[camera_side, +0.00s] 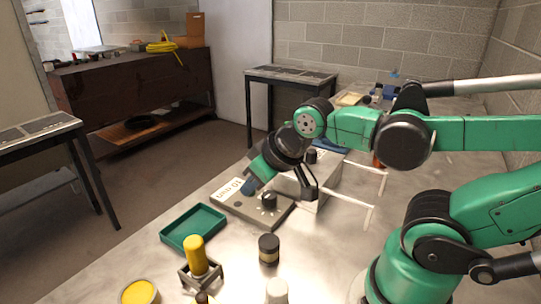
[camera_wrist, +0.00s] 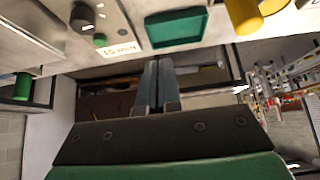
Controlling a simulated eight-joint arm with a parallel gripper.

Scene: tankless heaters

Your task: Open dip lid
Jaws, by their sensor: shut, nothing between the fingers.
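A grey unit (camera_side: 254,213) with a white label strip (camera_side: 229,190) lies on the metal bench, and a dark knob (camera_side: 269,200) stands on it. My gripper (camera_side: 249,187) is shut and empty, with its blue fingers over the label end of the unit. I cannot tell whether they touch it. In the wrist view the two fingers (camera_wrist: 158,66) are together, below the label (camera_wrist: 115,49) in the picture. A black knob (camera_wrist: 82,17) and a green knob (camera_wrist: 100,40) show there too. I cannot make out the dip lid clearly; my wrist hides part of the unit.
A green tray (camera_side: 193,229) lies left of the unit. A yellow bottle (camera_side: 195,258) in a stand, a dark jar (camera_side: 268,247), a white cup (camera_side: 277,291) and a yellow-topped tin (camera_side: 139,293) stand nearer.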

